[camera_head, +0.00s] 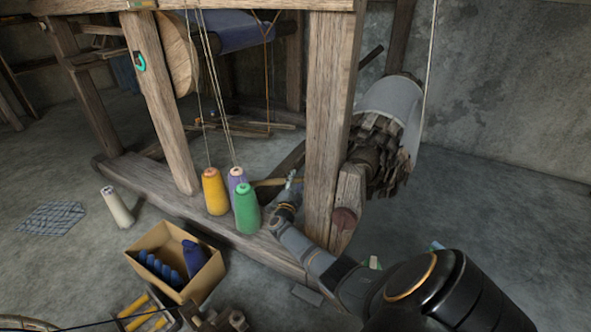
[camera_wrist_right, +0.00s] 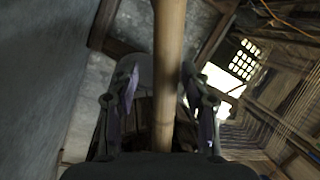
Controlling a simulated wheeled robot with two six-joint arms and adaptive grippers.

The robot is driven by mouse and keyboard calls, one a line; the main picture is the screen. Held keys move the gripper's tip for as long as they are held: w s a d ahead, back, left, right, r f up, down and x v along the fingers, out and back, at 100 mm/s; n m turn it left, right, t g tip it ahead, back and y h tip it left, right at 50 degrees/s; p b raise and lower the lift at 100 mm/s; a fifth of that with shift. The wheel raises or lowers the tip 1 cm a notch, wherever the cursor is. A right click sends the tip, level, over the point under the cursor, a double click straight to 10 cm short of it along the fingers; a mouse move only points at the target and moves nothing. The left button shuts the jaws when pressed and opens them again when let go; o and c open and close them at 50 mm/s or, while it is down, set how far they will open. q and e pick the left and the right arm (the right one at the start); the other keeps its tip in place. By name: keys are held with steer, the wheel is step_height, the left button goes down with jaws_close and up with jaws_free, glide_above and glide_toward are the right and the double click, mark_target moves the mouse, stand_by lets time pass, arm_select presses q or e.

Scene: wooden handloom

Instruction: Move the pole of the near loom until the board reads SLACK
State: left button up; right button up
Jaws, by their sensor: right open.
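The near loom's wooden frame (camera_head: 330,120) stands in the middle of the head view. A pale wooden pole (camera_wrist_right: 168,60) runs lengthwise through the right wrist view, between the fingers of my right gripper (camera_wrist_right: 160,100). The fingers are open, with a gap on each side of the pole. My left gripper is out of view. I see no board with a readable word.
Yellow (camera_head: 214,192), purple and green (camera_head: 246,210) thread cones stand left of my right gripper, close to it. A cardboard box (camera_head: 205,278) and a white cone (camera_head: 116,207) are at front left. A wheel-like drum (camera_head: 392,105) is behind the post. Floor at far left is mostly clear.

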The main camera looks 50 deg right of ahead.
steer(key=v, duration=0.7)
steer(key=shift+a, duration=0.2)
steer(key=shift+s, duration=0.15)
